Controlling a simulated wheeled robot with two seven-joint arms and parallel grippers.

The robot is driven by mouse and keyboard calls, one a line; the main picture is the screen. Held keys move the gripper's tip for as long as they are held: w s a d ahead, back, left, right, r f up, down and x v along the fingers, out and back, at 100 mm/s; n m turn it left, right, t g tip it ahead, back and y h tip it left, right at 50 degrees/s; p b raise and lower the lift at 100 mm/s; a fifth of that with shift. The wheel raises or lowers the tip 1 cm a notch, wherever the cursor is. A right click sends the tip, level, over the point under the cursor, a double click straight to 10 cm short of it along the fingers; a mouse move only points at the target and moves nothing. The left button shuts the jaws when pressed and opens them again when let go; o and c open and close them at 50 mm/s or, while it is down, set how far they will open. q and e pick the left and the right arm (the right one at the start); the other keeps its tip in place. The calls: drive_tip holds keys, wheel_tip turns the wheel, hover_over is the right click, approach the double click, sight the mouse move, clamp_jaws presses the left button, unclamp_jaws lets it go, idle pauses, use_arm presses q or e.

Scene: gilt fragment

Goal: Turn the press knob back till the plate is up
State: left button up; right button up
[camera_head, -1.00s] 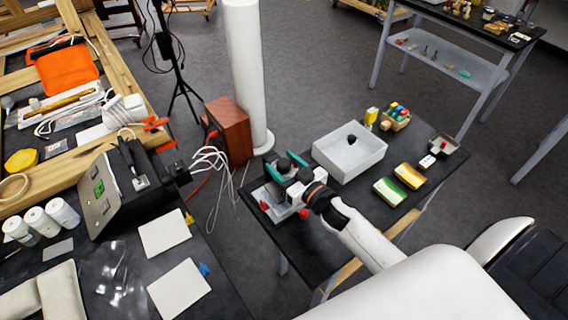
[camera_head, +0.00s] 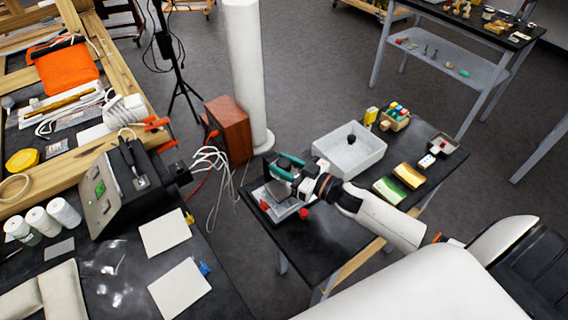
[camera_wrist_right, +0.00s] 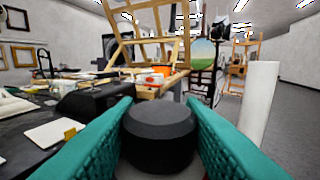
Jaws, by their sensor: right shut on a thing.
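The small press (camera_head: 284,205) stands at the left end of the black table, with a pale metal frame and red parts at its front. Its black knob (camera_wrist_right: 158,135) fills the space between the teal fingers in the right wrist view. My right gripper (camera_head: 286,167) is shut on the knob, above the press, with its arm coming in from the right. The fingers and wrist hide the knob and much of the press in the head view. I cannot tell how high the plate sits. My left gripper is not in view.
A white tray (camera_head: 322,150) with a dark object stands right of the gripper. Green and yellow sponge-like blocks (camera_head: 390,191) lie near my forearm. A wooden box (camera_head: 229,131) and white column stand behind. The table's front (camera_head: 335,245) is clear.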

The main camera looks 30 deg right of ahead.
drive_tip(key=n+y, duration=0.1)
drive_tip(key=n+g+y+b, duration=0.1)
drive_tip(key=shift+w+d+f+g+y, duration=0.1)
drive_tip(key=shift+d+g+y, duration=0.05)
drive_tip(key=shift+g+y, duration=0.15)
drive_tip(key=n+g+y+b, duration=0.3)
drive_tip(key=n+g+b, duration=0.1)
drive_tip(key=g+b, duration=0.1)
drive_tip(key=n+g+y+b, duration=0.3)
drive_tip(key=n+g+b, duration=0.1)
drive_tip(key=g+b, duration=0.1)
drive_tip(key=shift+f+n+g+y, duration=0.1)
drive_tip(key=shift+n+g+y, duration=0.2)
drive_tip(key=shift+g+y, duration=0.15)
drive_tip(key=shift+n+g+b, duration=0.9)
drive_tip(key=shift+g+b, duration=0.25)
drive_tip(key=shift+g, duration=0.5)
drive_tip(key=shift+r, duration=0.2)
drive_tip(key=o, duration=1)
